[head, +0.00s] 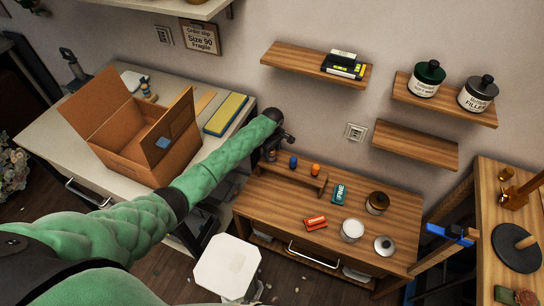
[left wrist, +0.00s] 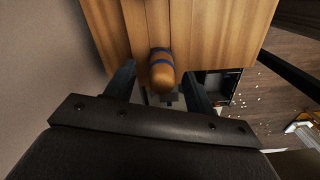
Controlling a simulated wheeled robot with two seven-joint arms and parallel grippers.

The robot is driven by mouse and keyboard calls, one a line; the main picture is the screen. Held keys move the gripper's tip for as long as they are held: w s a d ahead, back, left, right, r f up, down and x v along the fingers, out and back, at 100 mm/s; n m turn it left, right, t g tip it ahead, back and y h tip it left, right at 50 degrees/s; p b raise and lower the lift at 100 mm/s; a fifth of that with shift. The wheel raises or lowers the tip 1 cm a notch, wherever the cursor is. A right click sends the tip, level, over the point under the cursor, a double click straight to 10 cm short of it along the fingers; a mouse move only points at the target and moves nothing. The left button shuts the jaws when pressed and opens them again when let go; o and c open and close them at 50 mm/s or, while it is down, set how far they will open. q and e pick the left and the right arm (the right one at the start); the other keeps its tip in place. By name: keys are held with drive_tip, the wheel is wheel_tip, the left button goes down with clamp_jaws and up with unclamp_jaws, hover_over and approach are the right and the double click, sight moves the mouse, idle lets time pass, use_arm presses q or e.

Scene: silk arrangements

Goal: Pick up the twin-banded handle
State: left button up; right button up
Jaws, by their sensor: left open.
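The twin-banded handle (left wrist: 162,74) is a rounded brown wooden grip with two blue bands. In the left wrist view it stands out from the wooden surface, between the two dark fingers of my left gripper (left wrist: 159,80). The fingers are open on either side, and I see no clear contact. In the head view my left gripper (head: 277,141) is at the left end of the small wooden rack (head: 288,178) at the bench's back, largely covering the handle there. My right gripper is not in view.
A blue-topped piece (head: 293,161) and an orange-topped piece (head: 315,169) stand in the rack close to my gripper. The wooden bench (head: 275,215) also holds a red block (head: 315,223), a teal box (head: 339,194) and jars. An open cardboard box (head: 125,130) is left.

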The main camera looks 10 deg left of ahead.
use_arm(q)
drive_tip(key=shift+s+f+p, duration=0.1)
drive_tip(key=shift+f+p, duration=0.2)
drive_tip(key=shift+f, duration=1.15)
drive_tip(key=c, duration=1.1)
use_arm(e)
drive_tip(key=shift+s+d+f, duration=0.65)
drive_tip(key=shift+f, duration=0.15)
use_arm(q)
drive_tip(key=shift+o, duration=0.2)
drive_tip(key=shift+r, duration=0.1)
